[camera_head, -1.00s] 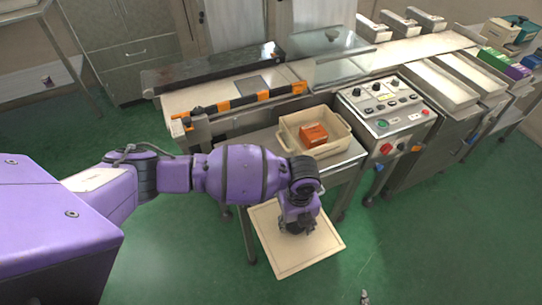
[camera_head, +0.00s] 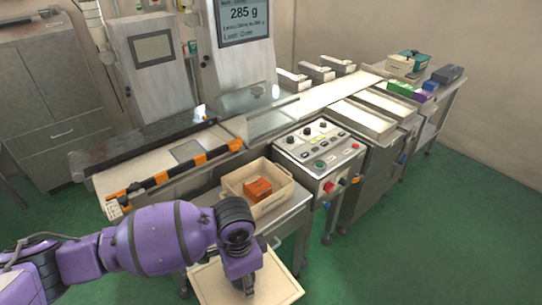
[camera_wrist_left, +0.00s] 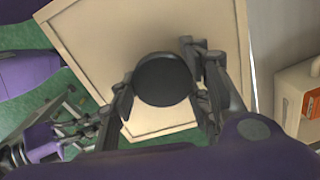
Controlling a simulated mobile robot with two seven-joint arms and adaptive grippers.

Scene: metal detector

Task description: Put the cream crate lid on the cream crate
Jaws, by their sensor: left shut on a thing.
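The cream crate (camera_head: 283,197) stands open on a metal stand in the head view, with an orange box (camera_head: 258,188) inside. Part of the crate (camera_wrist_left: 291,85) also shows at the right of the wrist view. The cream crate lid (camera_head: 211,286) is a flat square panel in front of and below the crate, apart from it. My left gripper (camera_head: 245,284) is over the lid. In the wrist view my left gripper (camera_wrist_left: 164,98) has its fingers on either side of the lid's dark round knob (camera_wrist_left: 163,80).
A control panel box (camera_head: 320,150) with knobs and buttons stands right of the crate. A conveyor with an orange-black striped rail (camera_head: 175,174) runs behind the crate. A metal table (camera_head: 440,110) with coloured boxes is at far right. Green floor (camera_head: 400,240) is clear at lower right.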

